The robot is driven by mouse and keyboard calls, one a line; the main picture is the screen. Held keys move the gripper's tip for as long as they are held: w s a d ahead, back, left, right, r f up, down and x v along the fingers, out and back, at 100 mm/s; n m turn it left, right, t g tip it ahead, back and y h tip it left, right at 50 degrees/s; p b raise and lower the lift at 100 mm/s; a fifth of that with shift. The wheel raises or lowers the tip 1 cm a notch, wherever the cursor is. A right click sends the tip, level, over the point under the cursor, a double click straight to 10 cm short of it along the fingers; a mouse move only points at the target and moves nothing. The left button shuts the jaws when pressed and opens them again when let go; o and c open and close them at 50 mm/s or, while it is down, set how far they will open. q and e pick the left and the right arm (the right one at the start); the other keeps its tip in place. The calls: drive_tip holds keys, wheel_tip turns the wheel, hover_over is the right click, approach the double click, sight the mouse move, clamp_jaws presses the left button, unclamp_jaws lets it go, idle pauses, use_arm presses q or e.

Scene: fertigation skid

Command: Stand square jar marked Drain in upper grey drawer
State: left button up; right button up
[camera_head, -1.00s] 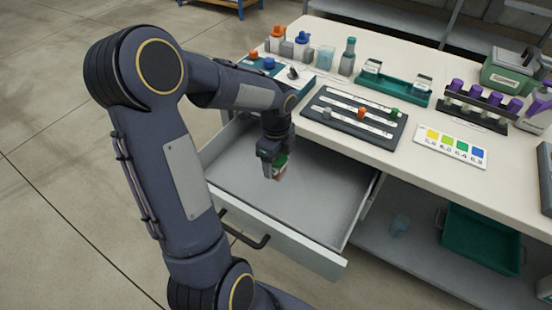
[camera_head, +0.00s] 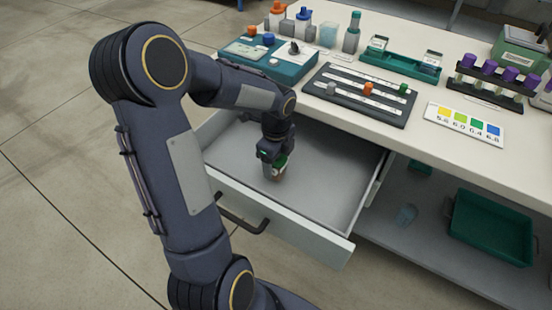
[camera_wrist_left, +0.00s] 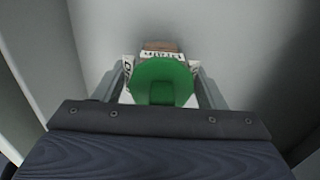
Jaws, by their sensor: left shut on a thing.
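The upper grey drawer (camera_head: 300,229) is pulled out below the bench top, and its visible floor is bare. My left gripper (camera_head: 272,163) points down inside the drawer opening and is shut on a small jar (camera_head: 277,172) with a green lid and a brownish body. In the left wrist view the round green lid (camera_wrist_left: 160,80) sits between the two fingers, with a white label partly showing behind it. The label's wording is not clearly readable. I cannot tell whether the jar's base touches the drawer floor. My right gripper is not in view.
The bench top above holds a teal box (camera_head: 268,62), a dark slotted board (camera_head: 360,95), a colour chart (camera_head: 464,124) and a rack of purple-capped vials (camera_head: 484,85). A green tray (camera_head: 490,228) sits on the lower shelf. The drawer's right side is free.

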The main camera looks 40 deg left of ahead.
use_arm(q)
drive_tip(key=o, duration=1.8)
wheel_tip(320, 180, up, 9)
drive_tip(key=p, duration=0.8)
drive_tip(key=shift+r, duration=0.1)
drive_tip(key=s+d+r+n+t+h, duration=0.25)
drive_tip(key=s+d+r+n, duration=0.3)
drive_tip(key=s+n, duration=0.3)
drive_tip(key=s+d+r+n+t+h, duration=0.1)
drive_tip(key=s+d+r+n+t, duration=0.3)
drive_tip(key=s+d+n, duration=0.5)
drive_tip(key=shift+n+g, duration=0.45)
drive_tip(key=r+p, duration=0.5)
drive_tip(key=a+r+p, duration=0.1)
drive_tip(key=r+p, duration=0.4)
drive_tip(key=w+r+p, duration=0.1)
drive_tip(key=r+p, duration=0.3)
drive_tip(key=r, duration=0.1)
drive_tip(key=shift+a+r+p, duration=0.3)
drive_tip(key=shift+r+p, duration=0.05)
drive_tip(key=shift+p, duration=0.05)
